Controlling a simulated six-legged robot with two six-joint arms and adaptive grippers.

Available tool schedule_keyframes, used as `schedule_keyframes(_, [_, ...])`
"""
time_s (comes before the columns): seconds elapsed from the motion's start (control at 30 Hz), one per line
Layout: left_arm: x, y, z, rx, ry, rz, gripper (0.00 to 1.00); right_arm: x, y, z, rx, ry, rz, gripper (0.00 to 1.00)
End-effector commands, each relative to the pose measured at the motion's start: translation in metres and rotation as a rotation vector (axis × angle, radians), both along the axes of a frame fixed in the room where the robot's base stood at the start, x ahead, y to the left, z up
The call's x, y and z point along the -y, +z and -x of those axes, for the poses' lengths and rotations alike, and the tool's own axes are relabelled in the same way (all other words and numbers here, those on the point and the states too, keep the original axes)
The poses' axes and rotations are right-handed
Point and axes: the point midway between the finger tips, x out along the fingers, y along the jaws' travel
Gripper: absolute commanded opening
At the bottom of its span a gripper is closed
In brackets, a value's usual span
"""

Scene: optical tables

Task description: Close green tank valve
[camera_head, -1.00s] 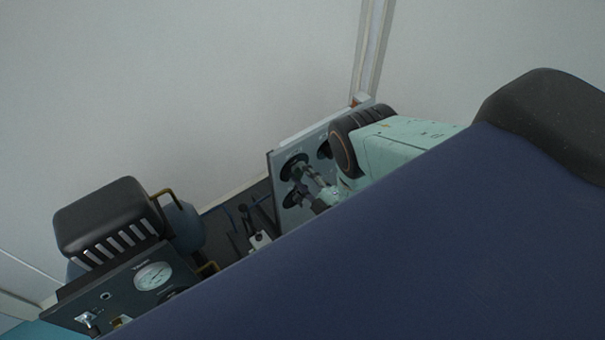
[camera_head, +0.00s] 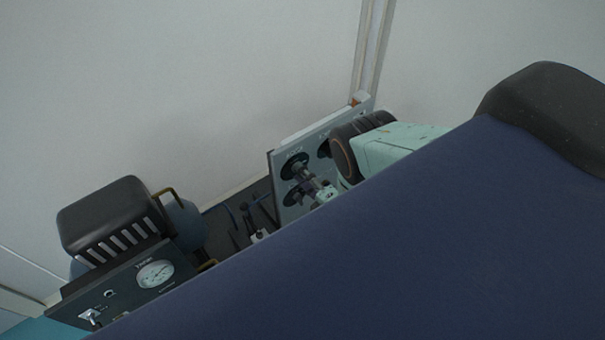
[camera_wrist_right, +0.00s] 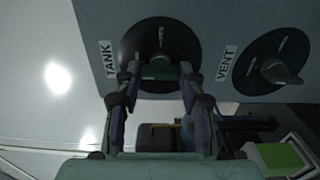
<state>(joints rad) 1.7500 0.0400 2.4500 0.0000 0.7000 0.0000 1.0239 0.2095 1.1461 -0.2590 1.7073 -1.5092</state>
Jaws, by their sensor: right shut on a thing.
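The green tank valve handle (camera_wrist_right: 158,72) shows in the right wrist view, on a round black dial (camera_wrist_right: 185,45) beside the TANK label. My right gripper (camera_wrist_right: 160,76) has one finger on each side of the handle and is shut on it. In the head view my right gripper (camera_head: 311,182) reaches the grey valve panel (camera_head: 282,208), in front of its black dials. The handle is too small and covered to make out there.
The VENT valve (camera_wrist_right: 280,72) sits close to the right of the tank dial. A black-topped device with a gauge (camera_head: 155,274) stands at the lower left in the head view. A pale wall (camera_head: 200,90) is behind.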

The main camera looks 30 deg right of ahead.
Motion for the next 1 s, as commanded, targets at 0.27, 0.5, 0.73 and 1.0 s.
schedule_keyframes(0.27, [0.000,0.000,0.000,0.000,0.000,0.000,0.40,0.001,0.000,0.000,-0.001,-0.001,0.003,0.08])
schedule_keyframes(0.5, [0.000,0.000,0.000,0.000,0.000,0.000,0.40,0.000,0.000,0.000,-0.001,-0.001,0.002,0.57])
schedule_keyframes(0.73, [0.000,0.000,0.000,0.000,0.000,0.000,0.40,0.000,0.000,0.000,0.000,0.000,0.001,0.62])
schedule_keyframes(1.0, [0.000,0.000,0.000,0.000,0.000,0.000,0.40,0.002,-0.001,0.014,-0.003,-0.002,0.001,0.62])
